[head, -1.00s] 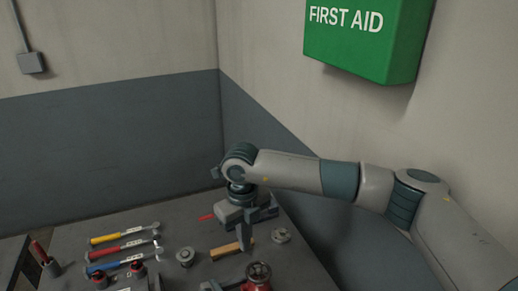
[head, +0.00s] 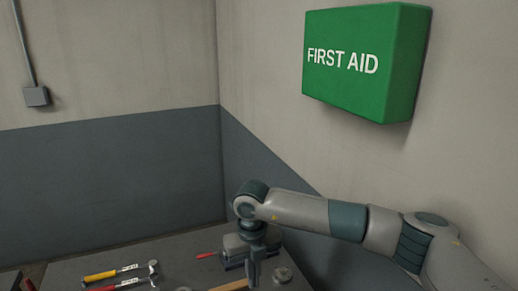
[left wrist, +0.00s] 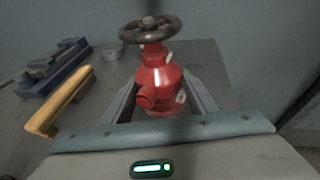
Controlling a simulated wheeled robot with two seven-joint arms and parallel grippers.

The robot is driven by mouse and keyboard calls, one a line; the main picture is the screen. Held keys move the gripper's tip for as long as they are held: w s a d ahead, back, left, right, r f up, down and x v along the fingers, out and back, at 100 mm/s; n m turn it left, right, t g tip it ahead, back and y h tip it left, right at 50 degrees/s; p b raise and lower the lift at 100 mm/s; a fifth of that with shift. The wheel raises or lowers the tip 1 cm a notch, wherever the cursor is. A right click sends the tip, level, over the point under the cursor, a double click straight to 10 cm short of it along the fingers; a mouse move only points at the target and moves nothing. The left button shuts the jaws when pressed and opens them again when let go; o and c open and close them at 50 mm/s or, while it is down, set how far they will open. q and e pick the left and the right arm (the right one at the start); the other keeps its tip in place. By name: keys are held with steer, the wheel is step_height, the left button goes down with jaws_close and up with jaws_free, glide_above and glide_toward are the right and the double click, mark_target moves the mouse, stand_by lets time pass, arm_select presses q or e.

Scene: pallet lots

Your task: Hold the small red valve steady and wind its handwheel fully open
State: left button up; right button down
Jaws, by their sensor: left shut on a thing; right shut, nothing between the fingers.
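The small red valve (left wrist: 158,82) stands upright in the left wrist view, with its dark handwheel (left wrist: 150,29) on top. My left gripper (left wrist: 160,104) is shut on the valve's body, one finger on each side, below the handwheel. The valve and left gripper are outside the head view. My right gripper (head: 253,274) points down over the bench in the head view, shut and empty. It is not at the handwheel; the left wrist view does not show it.
A vise (head: 235,245) stands behind my right gripper, with a wooden handle (head: 230,286) and a round grey part (head: 282,274) close by. Hammers (head: 118,272) lie at the left. A green first aid box (head: 366,60) hangs on the wall above.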

steer(key=shift+f, duration=2.85)
steer(key=shift+s, duration=0.25)
steer(key=shift+s+a, duration=0.25)
steer(key=shift+a, duration=0.2)
steer(key=shift+w, duration=0.15)
steer(key=shift+w+a, duration=0.1)
steer(key=shift+w, duration=0.15)
step_height(320, 180, up, 6)
